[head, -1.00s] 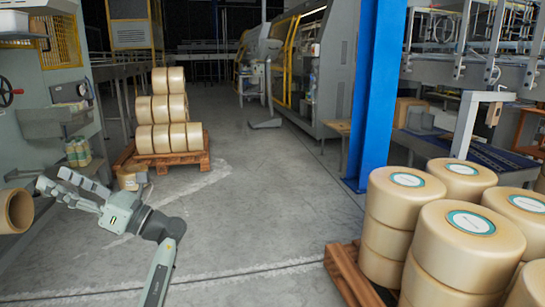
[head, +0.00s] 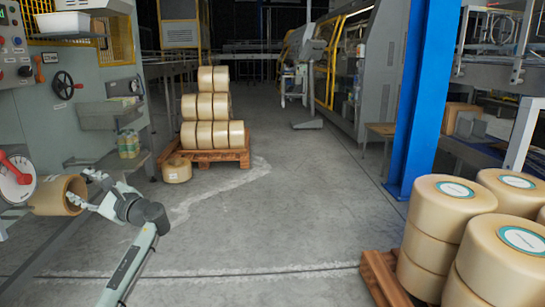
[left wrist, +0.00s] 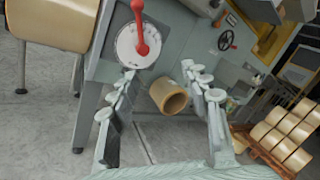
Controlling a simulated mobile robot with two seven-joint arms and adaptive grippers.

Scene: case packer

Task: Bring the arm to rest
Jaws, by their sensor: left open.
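My left gripper (head: 87,189) is open and empty, its fingers spread, at the lower left of the head view. In the left wrist view its two fingers (left wrist: 160,74) stand wide apart with nothing between them. A hollow tan roll (head: 50,197) lies beyond the fingers at the machine's side; it also shows in the left wrist view (left wrist: 170,97). The fingers overlap its open end in the head view, but the wrist view shows it apart from them. My right gripper is not in view.
A grey machine (head: 85,130) with a red lever (head: 14,168) stands at left. Stacked rolls (head: 212,107) sit on a pallet (head: 222,157), a single roll (head: 177,170) beside it. A blue post (head: 421,100) and more stacked rolls (head: 440,225) stand right. The middle floor is clear.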

